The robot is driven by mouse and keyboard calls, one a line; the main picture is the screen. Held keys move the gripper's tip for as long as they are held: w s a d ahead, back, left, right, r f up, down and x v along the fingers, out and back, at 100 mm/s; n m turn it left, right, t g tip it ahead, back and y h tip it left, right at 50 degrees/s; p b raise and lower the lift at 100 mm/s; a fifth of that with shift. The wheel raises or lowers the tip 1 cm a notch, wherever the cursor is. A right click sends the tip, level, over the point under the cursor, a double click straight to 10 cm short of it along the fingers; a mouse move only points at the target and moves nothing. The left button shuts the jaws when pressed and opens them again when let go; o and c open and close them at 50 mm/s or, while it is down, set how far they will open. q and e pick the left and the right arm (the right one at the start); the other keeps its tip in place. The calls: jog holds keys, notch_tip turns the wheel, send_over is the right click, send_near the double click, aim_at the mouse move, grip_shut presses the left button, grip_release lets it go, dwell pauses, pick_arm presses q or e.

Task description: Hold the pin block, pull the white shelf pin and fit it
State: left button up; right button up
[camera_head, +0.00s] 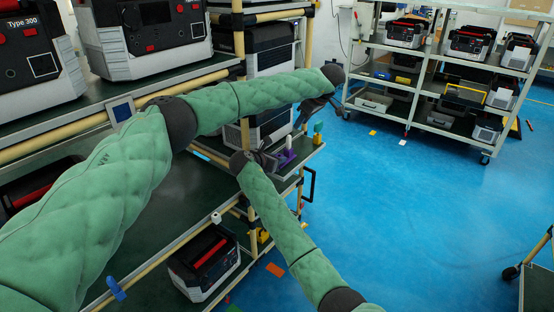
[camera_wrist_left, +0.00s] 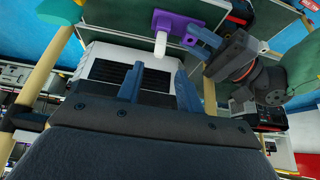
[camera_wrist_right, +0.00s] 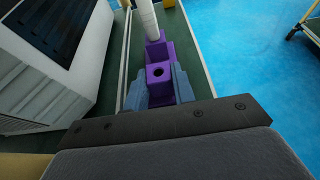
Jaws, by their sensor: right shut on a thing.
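The purple pin block (camera_head: 286,158) is on the small shelf beyond my grippers. The white shelf pin (camera_head: 290,142) stands upright in its far part; in the right wrist view the pin (camera_wrist_right: 148,20) stands behind an empty round hole in the block (camera_wrist_right: 158,72). My right gripper (camera_wrist_right: 158,88) is shut on the block's near part, a finger on each side. My left gripper (camera_head: 308,110) is above the block. In the left wrist view its fingers (camera_wrist_left: 159,90) are apart and empty, and the white pin (camera_wrist_left: 160,43) shows beyond them, not touching.
A grey slatted unit (camera_wrist_right: 50,50) stands left of the block. A green and yellow object (camera_head: 318,132) stands at the shelf's right. Power units (camera_head: 140,35) fill the rack at left. Blue floor (camera_head: 420,210) is open to the right, before another rack (camera_head: 440,75).

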pick_arm(q)
jog(key=shift+o, duration=0.4)
jog(key=r+n+g+h, duration=0.15)
jog(key=n+h, duration=0.35)
jog(key=n, duration=1.3)
send_over(288, 148)
jog(key=shift+g, duration=0.35)
jog(key=f, duration=0.8)
jog(key=w+f, duration=0.1)
jog(key=f, duration=0.3)
jog(key=shift+d, duration=0.1)
jog(key=shift+c, duration=0.2)
jog(key=c, duration=0.8)
grip_shut()
